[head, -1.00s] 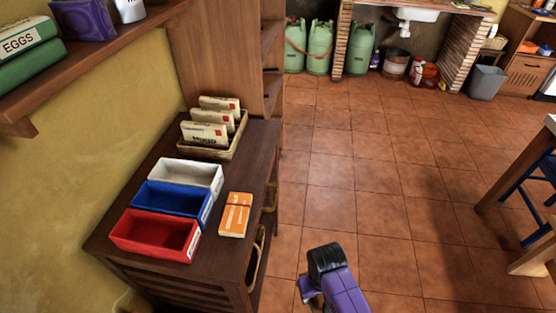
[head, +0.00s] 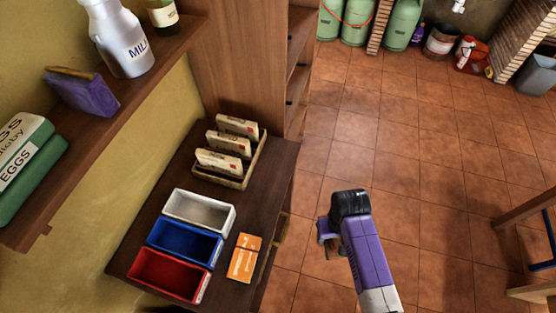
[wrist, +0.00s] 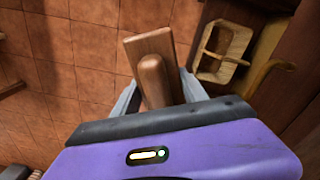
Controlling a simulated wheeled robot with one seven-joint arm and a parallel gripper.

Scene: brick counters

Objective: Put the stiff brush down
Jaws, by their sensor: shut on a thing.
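The stiff brush (wrist: 152,78) shows in the wrist view as a brown wooden block with a rounded wooden handle. My gripper (wrist: 158,92) is shut on it, with a grey finger on each side. Its bristles are hidden from this view. In the head view my gripper (head: 328,232) is a small purple and black shape, held over the tiled floor to the right of the dark wooden cabinet (head: 262,178). The brush is mostly hidden there; only a small brownish bit shows under the gripper.
On the cabinet top stand a white bin (head: 200,211), a blue bin (head: 186,244), a red bin (head: 168,276), an orange pack (head: 244,258) and a basket (head: 257,164) of boxes. Bare top lies between basket and bins. A wall shelf (head: 120,100) overhangs at left.

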